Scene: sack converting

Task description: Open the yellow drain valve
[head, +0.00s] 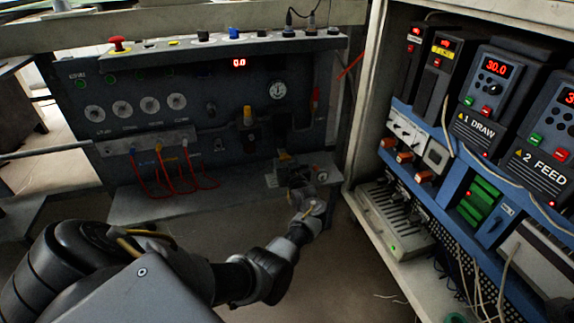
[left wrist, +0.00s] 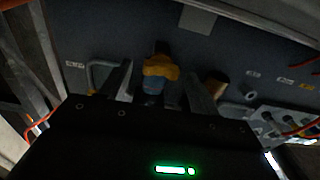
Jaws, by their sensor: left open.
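The yellow drain valve (head: 247,116) appears to be the yellow-topped fitting on the front of the dark panel, right of the row of round gauges. In the left wrist view a yellow-orange cap on a blue-grey body (left wrist: 160,68), probably the same valve, shows between my fingers. My left gripper (head: 283,159) is open, below and right of the valve in the head view. In the left wrist view its two fingers (left wrist: 163,90) stand apart on either side of the yellow part. Whether they touch it I cannot tell. My right gripper is not in view.
Red leads (head: 161,178) hang from a terminal strip left of the valve. A ledge (head: 150,207) juts out below the panel. An open electrical cabinet (head: 362,120) stands close on the right. A brown-yellow part (left wrist: 217,84) sits beside the right finger.

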